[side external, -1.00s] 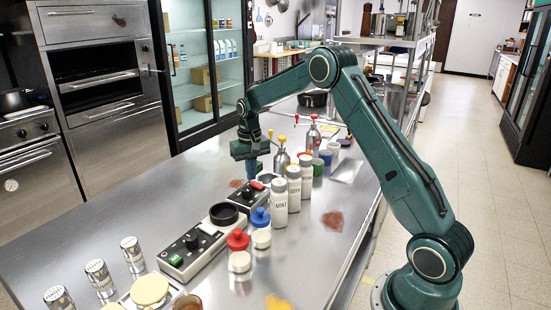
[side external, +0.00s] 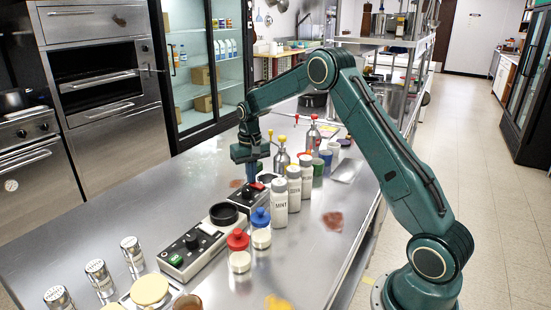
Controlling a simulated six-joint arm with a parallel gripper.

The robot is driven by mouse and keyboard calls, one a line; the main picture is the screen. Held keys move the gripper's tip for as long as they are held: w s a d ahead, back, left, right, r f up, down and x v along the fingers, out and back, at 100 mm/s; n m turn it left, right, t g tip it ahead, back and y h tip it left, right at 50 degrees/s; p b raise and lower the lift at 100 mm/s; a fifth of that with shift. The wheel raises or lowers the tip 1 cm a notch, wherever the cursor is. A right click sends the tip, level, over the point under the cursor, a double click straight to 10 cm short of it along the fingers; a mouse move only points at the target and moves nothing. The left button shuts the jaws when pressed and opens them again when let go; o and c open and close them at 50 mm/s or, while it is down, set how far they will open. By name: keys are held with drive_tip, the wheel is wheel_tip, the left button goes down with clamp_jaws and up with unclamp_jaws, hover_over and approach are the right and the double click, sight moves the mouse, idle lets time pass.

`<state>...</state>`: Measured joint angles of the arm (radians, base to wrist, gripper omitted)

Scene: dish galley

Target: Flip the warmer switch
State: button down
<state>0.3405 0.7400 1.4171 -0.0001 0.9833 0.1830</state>
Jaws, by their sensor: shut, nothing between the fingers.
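A longer control panel (side external: 188,250) with a black knob and a green button lies nearer the camera. Which of the two is the warmer's cannot be told from labels at this size. My gripper (side external: 251,177) points down, shut and empty, just behind the small box near its red switch. Whether the fingertips touch the box or switch is not clear. The switch's position is too small to read.
White shaker bottles, one marked MINT (side external: 280,203), stand close right of the small box. Metal siphon bottles (side external: 281,158) stand behind. A black ring (side external: 223,214) and red-lidded (side external: 238,241) and blue-lidded jars are in front.

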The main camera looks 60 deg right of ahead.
drive_tip(key=shift+f, duration=0.15)
drive_tip(key=shift+r, duration=3.5)
